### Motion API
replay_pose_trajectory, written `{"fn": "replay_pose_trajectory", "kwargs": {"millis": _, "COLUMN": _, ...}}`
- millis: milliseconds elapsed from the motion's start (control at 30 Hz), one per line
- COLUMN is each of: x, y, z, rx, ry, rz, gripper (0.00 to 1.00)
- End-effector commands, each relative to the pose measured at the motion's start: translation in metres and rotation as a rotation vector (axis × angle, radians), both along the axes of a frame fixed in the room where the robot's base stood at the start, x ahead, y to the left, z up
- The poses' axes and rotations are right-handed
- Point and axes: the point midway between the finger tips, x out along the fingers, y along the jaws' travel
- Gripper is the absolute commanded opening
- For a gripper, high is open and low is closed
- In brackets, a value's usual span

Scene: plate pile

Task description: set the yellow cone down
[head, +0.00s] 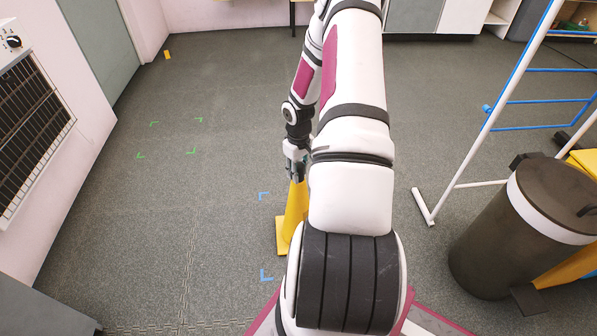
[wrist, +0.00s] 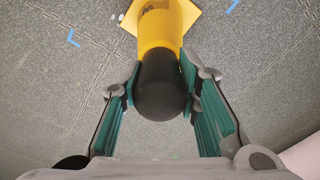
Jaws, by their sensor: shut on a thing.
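The yellow cone (head: 296,212) stands upright, or nearly so, in the head view, with its square yellow base low at the floor. I cannot tell whether the base touches the floor. My gripper (head: 295,172) is above it, at the cone's top. In the wrist view the cone (wrist: 160,28) has a black rounded tip (wrist: 160,90), and my gripper (wrist: 160,92) is shut on the cone near this tip, one green-padded finger on each side. My arm hides the cone's right side in the head view.
Blue corner marks (head: 265,275) lie on the floor around the cone. Green corner marks (head: 192,151) frame a clear patch to the left. A dark bin (head: 490,245) and a white-and-blue rack (head: 485,125) stand to the right. A small yellow thing (head: 167,55) lies far back left.

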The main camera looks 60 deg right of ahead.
Motion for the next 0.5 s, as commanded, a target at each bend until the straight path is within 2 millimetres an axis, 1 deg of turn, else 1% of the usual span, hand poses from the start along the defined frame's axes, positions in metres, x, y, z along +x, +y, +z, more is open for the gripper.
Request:
{"fn": "replay_pose_trajectory", "kwargs": {"millis": 100, "x": 0.0005, "y": -0.0004, "z": -0.0021, "rx": -0.001, "ry": -0.001, "rz": 0.001, "gripper": 0.0}}
{"fn": "replay_pose_trajectory", "kwargs": {"millis": 133, "x": -0.0001, "y": 0.0001, "z": -0.0031, "rx": 0.0, "ry": 0.0, "rz": 0.001, "gripper": 0.32}}
{"fn": "replay_pose_trajectory", "kwargs": {"millis": 167, "x": -0.0001, "y": 0.0, "z": -0.0026, "rx": 0.0, "ry": 0.0, "rz": 0.001, "gripper": 0.39}}
{"fn": "replay_pose_trajectory", "kwargs": {"millis": 200, "x": -0.0001, "y": 0.0, "z": -0.0025, "rx": 0.0, "ry": 0.0, "rz": 0.001, "gripper": 0.48}}
{"fn": "replay_pose_trajectory", "kwargs": {"millis": 233, "x": -0.0001, "y": 0.0, "z": -0.0024, "rx": 0.0, "ry": 0.0, "rz": 0.001, "gripper": 0.5}}
{"fn": "replay_pose_trajectory", "kwargs": {"millis": 500, "x": -0.0002, "y": 0.0, "z": -0.0021, "rx": 0.0, "ry": 0.0, "rz": 0.0, "gripper": 0.5}}
